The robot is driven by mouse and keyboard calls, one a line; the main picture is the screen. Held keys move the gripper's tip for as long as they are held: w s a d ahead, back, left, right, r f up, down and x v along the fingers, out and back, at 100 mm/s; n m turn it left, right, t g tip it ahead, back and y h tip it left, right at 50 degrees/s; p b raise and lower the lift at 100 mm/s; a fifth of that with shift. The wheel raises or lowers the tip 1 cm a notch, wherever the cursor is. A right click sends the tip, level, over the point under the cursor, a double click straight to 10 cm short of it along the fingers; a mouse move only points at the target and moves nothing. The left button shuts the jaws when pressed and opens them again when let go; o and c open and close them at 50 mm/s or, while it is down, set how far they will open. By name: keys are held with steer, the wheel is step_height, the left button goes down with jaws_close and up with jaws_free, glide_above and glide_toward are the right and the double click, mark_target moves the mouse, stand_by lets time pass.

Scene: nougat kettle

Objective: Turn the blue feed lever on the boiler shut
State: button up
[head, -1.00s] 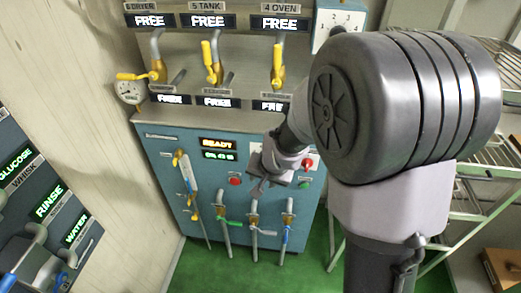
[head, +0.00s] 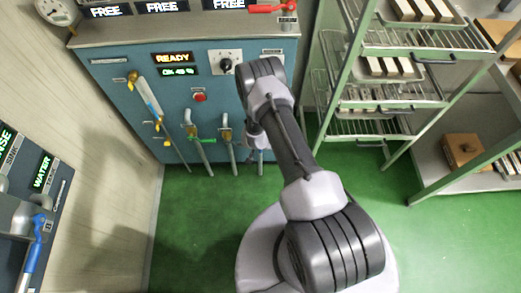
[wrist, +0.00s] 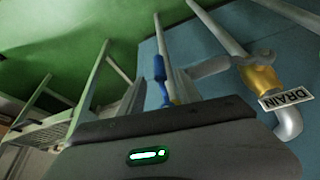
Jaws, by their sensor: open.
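The boiler (head: 110,85) is the blue cabinet with a lit READY display. In the wrist view, a lever with a blue grip (wrist: 159,68) shows beside a grey pipe, just beyond the dark edge of my gripper's body. In the head view my arm and gripper (head: 251,152) hang in front of the boiler's lower right pipes and hide this lever. A brass valve (wrist: 262,78) with a DRAIN label stands right of the blue lever.
A green-handled lever (head: 200,140) and brass valve (head: 226,134) are on pipes left of my gripper. A wire rack (head: 365,85) stands to the right. Another blue lever (head: 37,240) is on the left-hand unit. Green floor is open in front.

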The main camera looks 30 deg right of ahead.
steer(key=b+x, duration=0.1)
steer(key=x, duration=0.3)
steer(key=shift+w+d+f+b, duration=0.1)
steer(key=shift+f+b, duration=0.25)
steer(key=shift+b, duration=0.05)
jaws_close()
stand_by(1.0)
